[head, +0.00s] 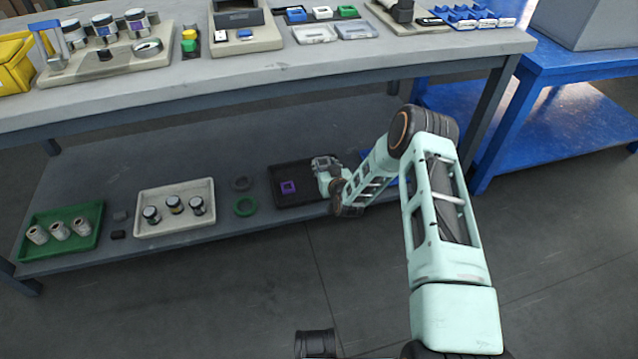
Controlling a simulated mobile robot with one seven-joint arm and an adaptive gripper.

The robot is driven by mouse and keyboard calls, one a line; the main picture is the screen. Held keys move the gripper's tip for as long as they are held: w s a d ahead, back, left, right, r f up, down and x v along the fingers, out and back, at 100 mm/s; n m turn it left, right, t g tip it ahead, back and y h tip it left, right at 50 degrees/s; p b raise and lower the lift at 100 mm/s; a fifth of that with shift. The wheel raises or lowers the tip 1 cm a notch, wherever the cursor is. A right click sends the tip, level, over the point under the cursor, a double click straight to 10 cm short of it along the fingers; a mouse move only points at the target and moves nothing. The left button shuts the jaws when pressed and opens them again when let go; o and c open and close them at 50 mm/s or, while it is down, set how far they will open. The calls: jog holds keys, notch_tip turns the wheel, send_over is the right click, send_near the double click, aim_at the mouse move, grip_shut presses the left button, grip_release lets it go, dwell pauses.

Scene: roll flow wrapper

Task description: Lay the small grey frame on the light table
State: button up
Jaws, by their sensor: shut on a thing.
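My gripper (326,166) is at the right part of a black tray (290,201) on the lower shelf. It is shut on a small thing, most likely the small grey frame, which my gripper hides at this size. A small purple frame (288,187) lies in the left part of the same tray, apart from my gripper. The light table (240,66) is the pale bench top above the shelf.
On the shelf, left of the black tray, are a green ring (246,206), a pale tray (175,227) with jars and a green tray (90,240) with rolls. The table's back holds fixtures and small parts; its front strip is clear. A blue table (575,120) stands right.

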jog(key=d+r, duration=0.4)
jog(key=r, duration=1)
jog(key=s+d+r+h, duration=0.1)
jog(key=s+d+r, duration=0.2)
jog(key=r, duration=0.4)
jog(key=s+d+r+m+h, duration=0.1)
jog(key=s+d+r, duration=0.2)
jog(key=s+r, duration=0.3)
jog(key=s+d+r+m+h, duration=0.1)
jog(key=s+d+r, duration=0.2)
jog(key=r, duration=0.7)
jog(key=shift+s+r, duration=0.25)
jog(key=shift+s, duration=0.45)
